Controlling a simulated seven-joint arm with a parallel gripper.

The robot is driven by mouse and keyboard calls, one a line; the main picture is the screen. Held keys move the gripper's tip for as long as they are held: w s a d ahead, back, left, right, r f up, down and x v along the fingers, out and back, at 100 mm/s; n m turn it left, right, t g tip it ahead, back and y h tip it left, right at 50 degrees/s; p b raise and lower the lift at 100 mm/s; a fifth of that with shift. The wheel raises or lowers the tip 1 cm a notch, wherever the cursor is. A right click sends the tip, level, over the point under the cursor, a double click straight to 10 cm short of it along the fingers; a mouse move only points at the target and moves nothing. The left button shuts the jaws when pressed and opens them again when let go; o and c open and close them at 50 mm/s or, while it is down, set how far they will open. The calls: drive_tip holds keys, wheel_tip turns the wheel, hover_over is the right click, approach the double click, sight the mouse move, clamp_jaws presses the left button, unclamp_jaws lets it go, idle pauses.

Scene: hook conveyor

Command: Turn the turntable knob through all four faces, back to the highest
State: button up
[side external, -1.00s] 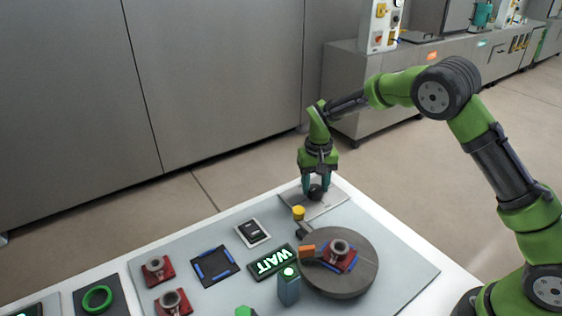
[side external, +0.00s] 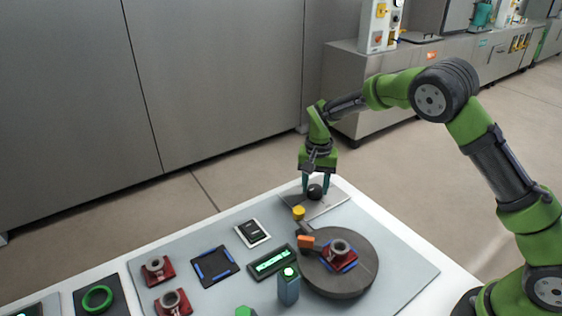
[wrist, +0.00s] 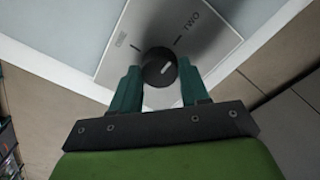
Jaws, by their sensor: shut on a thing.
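The black round knob (wrist: 158,70) with a white pointer mark sits on a grey metal plate (wrist: 205,22). The plate carries the word TWO at the upper right and another small label too small to read. My gripper (wrist: 160,84) is shut on the knob, one teal finger on each side. In the side external view, my gripper (side external: 316,187) points down at the knob (side external: 315,192) on its plate (side external: 330,205). The turntable (side external: 340,283) is a dark disc holding a red and blue fixture (side external: 346,262) with a grey ring-shaped part (side external: 340,247).
An orange block (side external: 306,242) is at the turntable's left edge, near a yellow cylinder (side external: 299,213). A lit green sign (side external: 272,262), a green-topped post (side external: 289,288), a blue-cornered frame (side external: 214,266) and red fixtures (side external: 158,270) stand left of the turntable.

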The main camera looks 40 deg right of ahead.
sight(315, 188)
drive_tip(key=shift+r, duration=0.1)
drive_tip(key=o, duration=1.1)
drive_tip(key=shift+c, duration=0.2)
wheel_tip(315, 188, up, 17)
